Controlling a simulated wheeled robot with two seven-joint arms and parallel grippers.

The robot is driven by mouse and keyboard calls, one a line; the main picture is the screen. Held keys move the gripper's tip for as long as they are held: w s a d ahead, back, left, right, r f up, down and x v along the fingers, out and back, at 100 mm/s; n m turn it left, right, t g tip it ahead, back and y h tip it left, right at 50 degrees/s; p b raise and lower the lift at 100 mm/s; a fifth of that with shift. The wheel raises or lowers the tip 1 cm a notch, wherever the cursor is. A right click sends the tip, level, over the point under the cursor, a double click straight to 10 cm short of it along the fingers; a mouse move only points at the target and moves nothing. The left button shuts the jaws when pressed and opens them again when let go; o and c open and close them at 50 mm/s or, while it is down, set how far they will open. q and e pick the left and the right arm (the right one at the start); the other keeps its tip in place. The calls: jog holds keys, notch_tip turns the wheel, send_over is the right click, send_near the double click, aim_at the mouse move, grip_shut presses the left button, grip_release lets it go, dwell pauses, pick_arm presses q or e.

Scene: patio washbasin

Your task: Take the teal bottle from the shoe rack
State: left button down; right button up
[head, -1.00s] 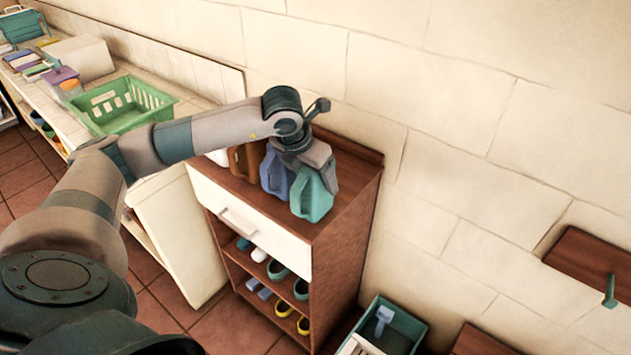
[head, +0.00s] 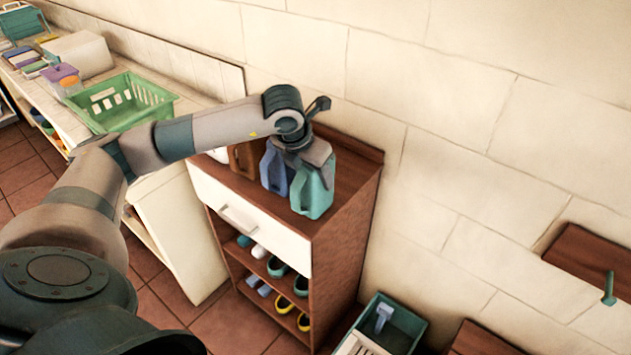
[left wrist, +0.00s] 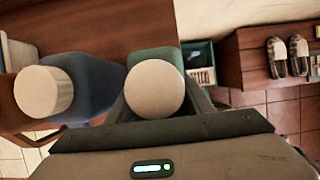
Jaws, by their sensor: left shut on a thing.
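The teal bottle (head: 314,194) stands upright on top of the brown shoe rack (head: 345,195), near its right front. My left gripper (head: 314,160) is over its upper part and shut on it; the arm hides part of the bottle. In the left wrist view the teal bottle (left wrist: 157,56) shows behind its round cream cap (left wrist: 155,88), between the fingers. A blue bottle (head: 274,170) stands just left of it, and its cream cap (left wrist: 43,91) shows in the left wrist view. My right gripper is not in view.
A brown bottle (head: 243,158) and a partly hidden white one stand farther left on the rack. A green basket (head: 125,103) sits on the counter at left. A dark teal crate (head: 400,325) is on the floor at right. The wall is close behind the rack.

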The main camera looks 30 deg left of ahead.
pick_arm(q)
jog(key=shift+r, duration=0.1)
